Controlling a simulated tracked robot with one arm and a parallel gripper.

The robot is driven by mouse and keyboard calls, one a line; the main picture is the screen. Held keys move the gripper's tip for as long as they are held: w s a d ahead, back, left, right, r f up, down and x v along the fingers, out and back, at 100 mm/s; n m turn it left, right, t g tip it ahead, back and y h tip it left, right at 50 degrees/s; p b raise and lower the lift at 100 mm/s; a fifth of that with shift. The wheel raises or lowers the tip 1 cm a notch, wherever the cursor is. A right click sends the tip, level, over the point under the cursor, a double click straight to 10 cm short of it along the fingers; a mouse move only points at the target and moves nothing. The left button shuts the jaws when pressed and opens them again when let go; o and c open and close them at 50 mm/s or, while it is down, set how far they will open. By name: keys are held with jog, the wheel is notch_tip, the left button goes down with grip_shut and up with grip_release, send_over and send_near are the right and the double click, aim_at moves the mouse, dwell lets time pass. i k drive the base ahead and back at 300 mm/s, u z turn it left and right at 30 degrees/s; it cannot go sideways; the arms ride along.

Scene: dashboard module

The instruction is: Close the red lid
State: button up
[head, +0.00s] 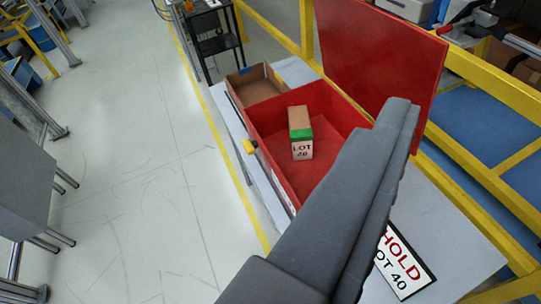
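The red lid (378,50) stands open, raised at the back right side of the red box (349,113). The box's top is open, and a small brown box with a green band and a "LOT 40" label (301,133) is inside it. My dark grey gripper (403,106) reaches in from the bottom of the head view. Its fingers lie together with nothing seen between them. Its tip appears in front of the lid's lower right part and hides part of the red box's right side. I cannot tell whether it touches the lid.
The red box sits on a grey table (455,240) with a "HOLD LOT 40" sign (402,264). An open brown carton (254,85) stands beside the box, and a yellow latch-like part (250,146) is on its left side. Yellow rails (480,172) run behind.

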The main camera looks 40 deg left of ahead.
aim_at(370, 52)
jog(key=z, duration=0.1)
jog(key=k, duration=0.8)
jog(key=z, duration=0.9)
jog(key=k, duration=0.5)
jog(key=i, duration=0.95)
jog(key=u, duration=1.1)
jog(key=i, duration=0.95)
jog(key=u, duration=0.3)
